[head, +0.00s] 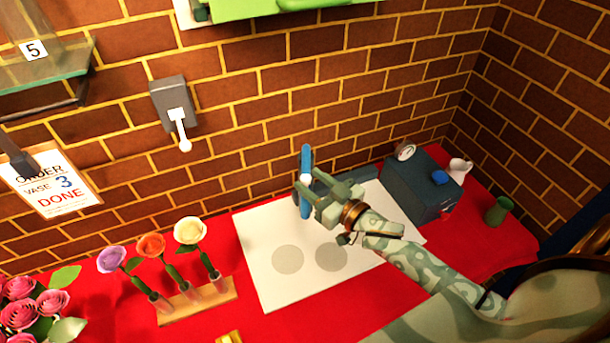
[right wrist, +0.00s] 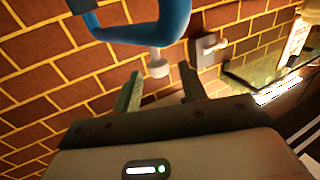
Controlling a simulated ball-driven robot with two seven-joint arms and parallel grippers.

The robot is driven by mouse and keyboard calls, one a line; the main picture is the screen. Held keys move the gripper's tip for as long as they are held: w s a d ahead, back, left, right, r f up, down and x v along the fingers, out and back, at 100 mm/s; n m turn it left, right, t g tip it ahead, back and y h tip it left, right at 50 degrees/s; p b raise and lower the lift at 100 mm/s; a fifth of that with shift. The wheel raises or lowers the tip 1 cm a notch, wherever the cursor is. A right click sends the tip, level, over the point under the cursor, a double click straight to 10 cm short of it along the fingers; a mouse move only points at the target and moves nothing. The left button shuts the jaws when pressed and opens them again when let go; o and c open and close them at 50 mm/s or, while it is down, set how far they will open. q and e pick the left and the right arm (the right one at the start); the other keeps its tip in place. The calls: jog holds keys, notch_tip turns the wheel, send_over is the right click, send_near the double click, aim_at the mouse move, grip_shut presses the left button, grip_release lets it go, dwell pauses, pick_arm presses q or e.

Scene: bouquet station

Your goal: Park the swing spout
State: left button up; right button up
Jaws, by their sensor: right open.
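The swing spout (head: 306,156) is a blue curved tube at the back of the white mat; in the right wrist view its blue arch (right wrist: 158,30) crosses the top. A white knob (head: 305,179) shows on it, and in the right wrist view this knob (right wrist: 158,66) appears between the fingertips or just beyond them. My right gripper (head: 309,184) is open around the line of the knob, its fingers (right wrist: 160,76) apart on either side. I cannot tell whether they touch it. My left gripper is not in view.
A white mat (head: 265,240) with two grey discs lies on the red table. Left are three flowers in a wooden rack (head: 200,301). Right stand a dark box (head: 415,187) with a gauge and a green cup (head: 498,210). A wall lever (head: 179,130) is behind.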

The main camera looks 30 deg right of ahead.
jog(key=shift+x, duration=1.35)
grip_shut()
jog(key=shift+s, duration=0.1)
